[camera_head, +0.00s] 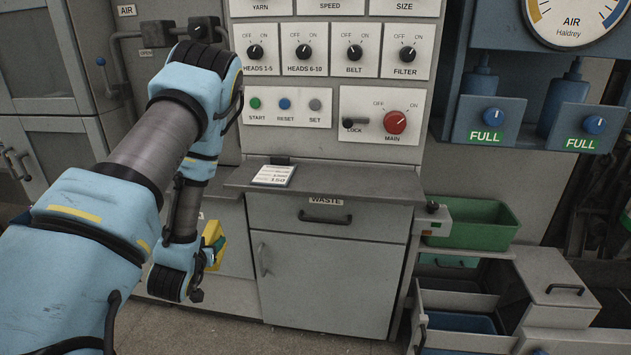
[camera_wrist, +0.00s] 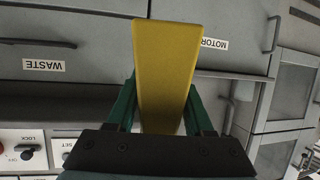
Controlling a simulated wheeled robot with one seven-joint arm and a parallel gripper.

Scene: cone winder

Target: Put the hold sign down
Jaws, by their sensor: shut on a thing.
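The hold sign (camera_wrist: 165,60) is a plain yellow wedge-like piece in the wrist view, standing out beyond my fingers; no lettering shows on the face I see. My gripper (camera_wrist: 163,108) is shut on it, with one green finger on each side. In the head view a small part of the yellow sign (camera_head: 212,232) shows beside my forearm, below and left of the grey shelf. My arm hides most of the gripper there.
The grey shelf (camera_head: 330,187) carries a white card (camera_head: 273,175) and is otherwise largely clear. Below it is a cabinet with a WASTE label (camera_head: 325,199). A green bin (camera_head: 470,225) stands to the right. A switch panel (camera_head: 345,50) rises behind the shelf.

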